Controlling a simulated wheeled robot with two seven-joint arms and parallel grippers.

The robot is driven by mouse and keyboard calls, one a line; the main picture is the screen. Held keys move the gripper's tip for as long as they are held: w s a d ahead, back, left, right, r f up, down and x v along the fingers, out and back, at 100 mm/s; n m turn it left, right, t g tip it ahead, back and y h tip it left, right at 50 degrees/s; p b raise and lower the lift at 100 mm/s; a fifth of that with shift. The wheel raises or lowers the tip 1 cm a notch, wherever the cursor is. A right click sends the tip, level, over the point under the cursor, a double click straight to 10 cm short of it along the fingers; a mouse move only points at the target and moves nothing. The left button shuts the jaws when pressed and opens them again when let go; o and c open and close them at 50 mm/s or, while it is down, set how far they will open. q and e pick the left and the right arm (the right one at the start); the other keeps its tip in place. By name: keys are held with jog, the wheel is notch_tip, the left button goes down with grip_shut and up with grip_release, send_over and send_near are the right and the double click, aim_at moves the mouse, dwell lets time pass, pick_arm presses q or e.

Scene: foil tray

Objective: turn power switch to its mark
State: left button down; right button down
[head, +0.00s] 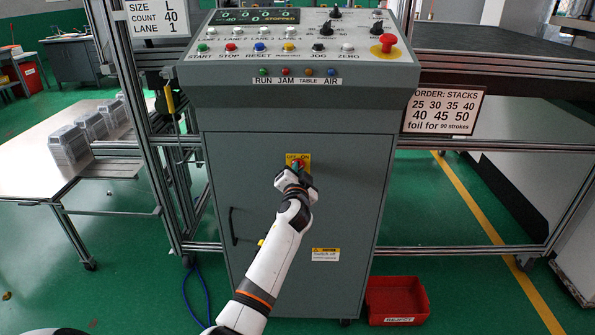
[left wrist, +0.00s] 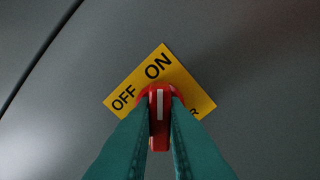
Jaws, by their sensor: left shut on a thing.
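The power switch is a red knob with a white line (left wrist: 159,107) on a yellow plate (left wrist: 193,92) marked OFF and ON. In the left wrist view the plate looks tilted, and the white line points up toward the word ON. My left gripper (left wrist: 159,125) is shut on the red knob, one finger on each side. In the head view the plate (head: 291,156) is on the grey cabinet door, and my left gripper (head: 300,170) covers much of it. Part of the plate's lower lettering is hidden by the fingers. My right gripper is not in view.
Above the door is a sloped control panel (head: 230,75) with buttons, knobs and a red emergency stop (head: 383,45). A door handle (head: 233,226) sticks out at the left. A red reject bin (head: 397,300) stands on the floor at the right. Metal frames flank the cabinet.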

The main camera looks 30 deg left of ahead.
pick_arm(q)
jog(key=shift+f+m, duration=0.1)
jog(key=shift+m, duration=0.3)
jog(key=c, duration=1.5)
grip_release()
jog(key=shift+o, duration=0.2)
jog(key=v, duration=1.2)
jog(key=shift+s, duration=0.1)
